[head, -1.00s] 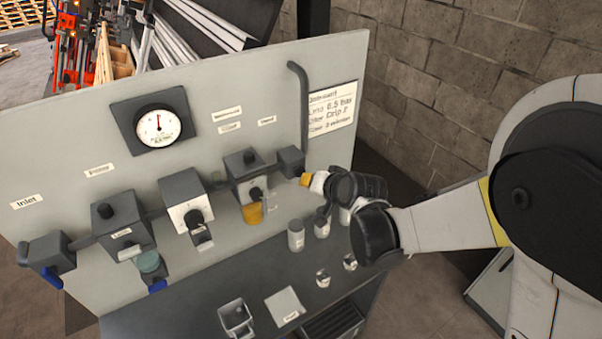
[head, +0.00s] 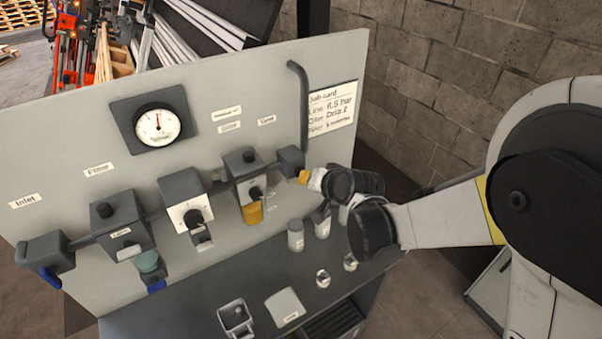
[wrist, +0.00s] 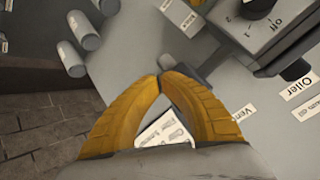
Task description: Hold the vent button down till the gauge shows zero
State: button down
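The vent block (head: 291,159) is a small dark box at the right end of the line of units on the panel, below the "Vent" label. The button itself is hidden or too small to make out. My gripper (head: 303,177) has its yellow fingers at the lower right of this block; I cannot tell whether they touch it. In the wrist view the tips of my gripper (wrist: 161,79) meet with nothing between them, beside the dark vent fitting (wrist: 205,75). The round white gauge (head: 157,127) has its red needle pointing nearly straight up.
The oiler (head: 252,213), with an amber bowl, hangs left of the vent block. Below my gripper, grey canisters (head: 296,236) stand on the bench (head: 190,317). A pipe (head: 304,105) rises above the vent block, beside a job card (head: 331,107).

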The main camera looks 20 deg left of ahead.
jog(key=shift+w+a, duration=0.4)
jog(key=shift+a, duration=0.05)
dwell(3.7)
jog(key=shift+d, duration=0.1)
dwell(0.8)
jog(key=shift+s+d+b, duration=0.45)
jog(key=shift+s+d, duration=0.2)
jog(key=s+d, duration=0.3)
jog(key=shift+s+d+b, duration=0.15)
jog(key=shift+d+b, duration=0.25)
dwell(0.3)
